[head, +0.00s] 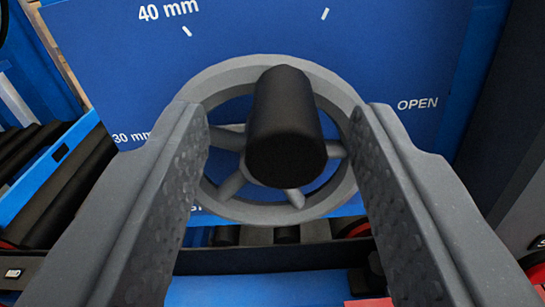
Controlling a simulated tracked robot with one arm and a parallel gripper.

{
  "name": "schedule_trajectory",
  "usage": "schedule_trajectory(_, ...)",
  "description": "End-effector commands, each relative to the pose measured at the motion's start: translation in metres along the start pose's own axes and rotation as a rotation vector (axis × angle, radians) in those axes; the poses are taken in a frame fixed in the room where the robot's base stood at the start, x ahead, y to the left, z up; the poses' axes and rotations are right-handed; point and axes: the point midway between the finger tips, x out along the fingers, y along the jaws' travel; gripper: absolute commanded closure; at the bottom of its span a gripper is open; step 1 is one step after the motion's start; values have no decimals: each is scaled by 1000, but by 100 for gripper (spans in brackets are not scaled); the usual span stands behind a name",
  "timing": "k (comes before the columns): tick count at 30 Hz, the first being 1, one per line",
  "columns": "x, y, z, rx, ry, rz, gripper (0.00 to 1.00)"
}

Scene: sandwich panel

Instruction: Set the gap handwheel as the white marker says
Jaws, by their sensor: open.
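The gap handwheel (337,205) is a grey spoked ring in front of a blue panel (255,28). A black cylindrical knob (285,125) sticks out from it toward the camera. My gripper (283,125) is open, with one grey studded finger on each side of the knob and a gap on both sides. The fingers cover parts of the wheel's left and right rim. The panel carries white "40 mm", "30 mm" and "OPEN" lettering and short white tick marks (325,14). Lettering below the wheel is mostly hidden. I cannot tell which mark is the white marker.
Dark rollers (40,190) in a blue frame lie at the left. A dark rail (270,258) runs below the wheel. Grey and black machine parts with a red-edged round piece (535,265) stand at the right.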

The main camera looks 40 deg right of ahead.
Motion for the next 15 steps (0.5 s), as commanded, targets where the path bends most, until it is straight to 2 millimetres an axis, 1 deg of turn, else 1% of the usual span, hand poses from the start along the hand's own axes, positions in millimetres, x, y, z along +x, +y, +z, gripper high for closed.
schedule_trajectory(3,-18,0,3,0,-3,-1,58)
schedule_trajectory(6,-33,-1,0,1,1,-2,58)
schedule_trajectory(9,-49,-1,4,-1,-6,-3,58)
schedule_trajectory(12,-64,-1,1,1,0,-1,58)
schedule_trajectory(15,-80,-1,3,-1,-4,-3,58)
